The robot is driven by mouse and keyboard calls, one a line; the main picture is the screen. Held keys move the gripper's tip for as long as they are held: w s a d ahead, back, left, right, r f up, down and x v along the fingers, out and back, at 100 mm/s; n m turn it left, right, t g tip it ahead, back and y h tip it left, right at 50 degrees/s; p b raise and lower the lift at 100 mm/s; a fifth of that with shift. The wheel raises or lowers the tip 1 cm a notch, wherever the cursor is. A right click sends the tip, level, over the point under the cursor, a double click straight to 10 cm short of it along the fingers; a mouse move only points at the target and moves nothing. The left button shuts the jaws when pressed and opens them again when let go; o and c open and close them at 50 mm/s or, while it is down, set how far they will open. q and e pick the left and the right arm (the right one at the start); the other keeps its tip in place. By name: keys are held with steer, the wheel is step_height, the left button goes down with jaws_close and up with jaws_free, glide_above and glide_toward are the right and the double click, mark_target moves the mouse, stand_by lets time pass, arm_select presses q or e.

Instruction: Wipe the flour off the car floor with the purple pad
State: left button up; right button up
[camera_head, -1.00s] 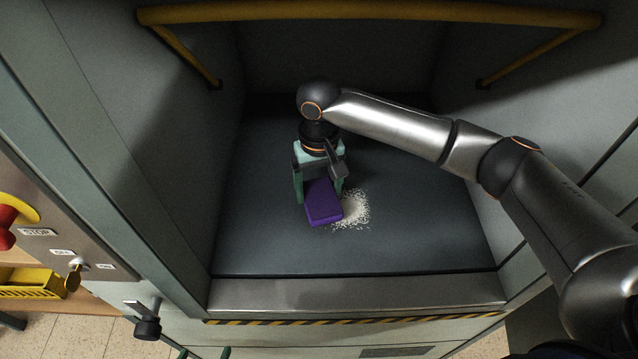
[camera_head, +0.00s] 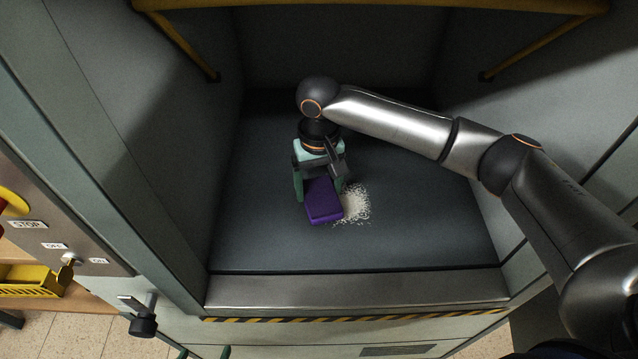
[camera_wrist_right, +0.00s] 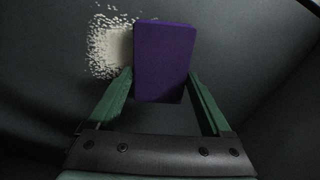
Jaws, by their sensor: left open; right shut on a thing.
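The purple pad (camera_head: 324,203) is in my right gripper (camera_head: 319,191), whose green fingers are shut on its sides, low over the car floor (camera_head: 260,235). I cannot tell if the pad touches the floor. A white flour patch (camera_head: 356,203) lies directly to the right of the pad in the head view; any flour beneath the pad is hidden. In the right wrist view the pad (camera_wrist_right: 165,62) sits between the fingers, with the flour (camera_wrist_right: 110,47) at its left edge. My left gripper (camera_head: 204,353) is open; only its green tips show at the bottom edge.
Grey walls enclose the car floor on the left, back and right. A yellow rail (camera_head: 370,12) runs above. A metal sill (camera_head: 350,291) with a striped edge lies in front. A switch panel (camera_head: 50,230) and yellow basket (camera_head: 30,281) are at left. The floor around the flour is clear.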

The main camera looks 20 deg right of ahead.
steer(key=shift+f, duration=0.85)
